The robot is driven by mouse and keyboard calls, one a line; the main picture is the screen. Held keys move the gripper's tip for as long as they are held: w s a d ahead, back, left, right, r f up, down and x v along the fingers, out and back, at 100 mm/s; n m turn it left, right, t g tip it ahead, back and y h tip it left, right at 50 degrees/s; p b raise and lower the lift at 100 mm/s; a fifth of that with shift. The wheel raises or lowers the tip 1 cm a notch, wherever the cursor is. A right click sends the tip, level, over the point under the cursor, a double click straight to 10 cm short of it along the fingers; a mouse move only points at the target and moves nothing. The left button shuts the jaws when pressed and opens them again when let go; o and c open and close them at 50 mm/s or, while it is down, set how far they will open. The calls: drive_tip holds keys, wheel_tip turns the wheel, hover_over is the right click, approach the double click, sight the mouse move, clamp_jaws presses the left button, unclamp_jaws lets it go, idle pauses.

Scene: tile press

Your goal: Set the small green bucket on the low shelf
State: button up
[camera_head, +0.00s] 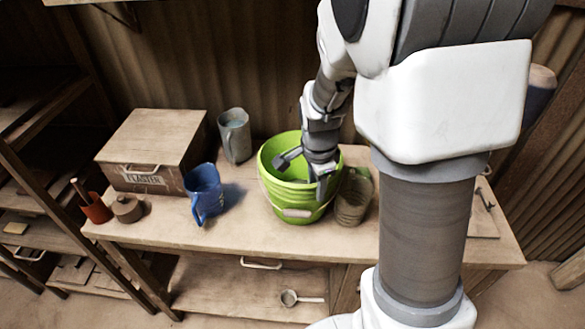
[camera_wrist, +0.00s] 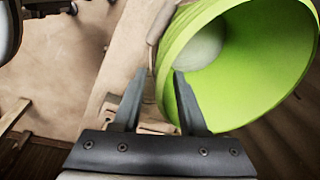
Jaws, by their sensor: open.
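The green bucket (camera_head: 281,203) stands upright on the wooden bench (camera_head: 240,236), with its pale handle grip hanging at the front. My gripper (camera_head: 304,174) is open at the bucket's mouth, one finger over the inside and the other near the front rim. In the wrist view the open fingers (camera_wrist: 160,80) lie on either side of the bucket's near rim, which shows as a bright green wall (camera_wrist: 175,55). I cannot tell whether they touch it. A low wooden shelf (camera_head: 215,287) lies under the bench, holding a small ladle (camera_head: 290,298).
A ribbed grey-brown pot (camera_head: 353,200) stands close to the bucket's right. A blue jug (camera_head: 203,192), a grey jug (camera_head: 235,137), a wooden plaster box (camera_head: 155,145), a small lidded pot (camera_head: 127,209) and a red cup (camera_head: 96,208) stand to the left. A rack (camera_head: 40,190) is at far left.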

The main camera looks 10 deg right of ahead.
sight(316, 203)
drive_tip(key=shift+w+d+f, duration=0.1)
drive_tip(key=shift+w+f, duration=0.1)
drive_tip(key=shift+f, duration=0.65)
drive_tip(key=shift+w+d+f, duration=0.1)
drive_tip(key=shift+w+f, duration=0.1)
drive_tip(key=shift+f, duration=0.7)
drive_tip(key=shift+w+d+f, duration=0.1)
drive_tip(key=shift+w+f, duration=0.1)
drive_tip(key=shift+f, duration=0.65)
drive_tip(key=shift+c, duration=0.2)
clamp_jaws()
drive_tip(key=shift+w+r, duration=0.15)
